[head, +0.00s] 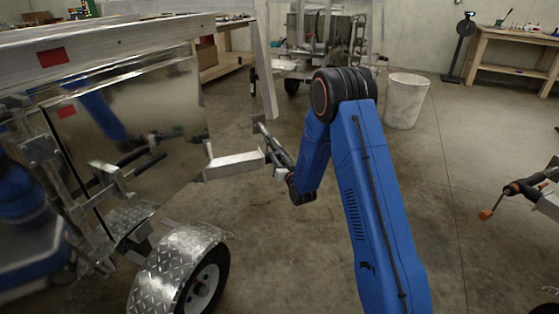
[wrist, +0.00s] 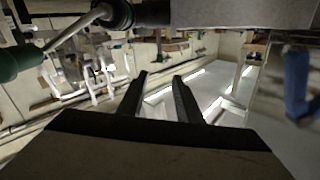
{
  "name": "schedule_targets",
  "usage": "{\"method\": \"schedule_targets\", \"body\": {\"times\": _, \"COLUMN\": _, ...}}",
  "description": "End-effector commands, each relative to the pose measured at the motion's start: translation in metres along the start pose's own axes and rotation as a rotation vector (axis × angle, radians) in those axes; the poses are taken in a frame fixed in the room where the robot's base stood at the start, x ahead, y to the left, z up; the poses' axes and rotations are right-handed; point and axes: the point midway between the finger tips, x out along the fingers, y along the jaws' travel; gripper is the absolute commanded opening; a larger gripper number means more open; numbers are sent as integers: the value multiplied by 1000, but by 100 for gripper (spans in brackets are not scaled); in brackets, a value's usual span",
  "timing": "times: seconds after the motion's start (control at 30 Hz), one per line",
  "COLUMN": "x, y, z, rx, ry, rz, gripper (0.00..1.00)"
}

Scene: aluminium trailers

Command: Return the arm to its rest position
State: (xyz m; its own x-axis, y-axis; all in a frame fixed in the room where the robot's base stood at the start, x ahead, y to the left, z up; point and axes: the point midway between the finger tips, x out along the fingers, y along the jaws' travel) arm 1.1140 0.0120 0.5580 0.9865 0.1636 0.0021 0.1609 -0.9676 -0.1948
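My blue arm (head: 375,200) rises in the middle of the head view and bends down at its elbow to the left. My gripper (head: 262,130) is small there, close beside the aluminium bracket (head: 235,166) on the trailer's rear; I cannot tell whether they touch. In the wrist view, the two dark fingers of my gripper (wrist: 160,76) stand apart with nothing visible between them. A green handle (wrist: 18,62) with a metal rod lies at the upper left of that view, near the fingers.
The trailer (head: 110,45) with its shiny panel and wheel fender (head: 175,262) fills the left. A pale bin (head: 406,100) and a workbench (head: 508,55) stand behind. Floor between is clear.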

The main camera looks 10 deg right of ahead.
Motion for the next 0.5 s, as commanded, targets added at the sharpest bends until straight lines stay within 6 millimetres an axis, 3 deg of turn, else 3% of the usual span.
{"method": "schedule_targets", "body": {"times": 0.33, "x": -1, "y": 0, "z": -3, "rx": -2, "ry": -5, "rz": 2, "gripper": 32}}
{"method": "schedule_targets", "body": {"times": 0.5, "x": -7, "y": -1, "z": -28, "rx": -14, "ry": -44, "rz": 20, "gripper": 32}}
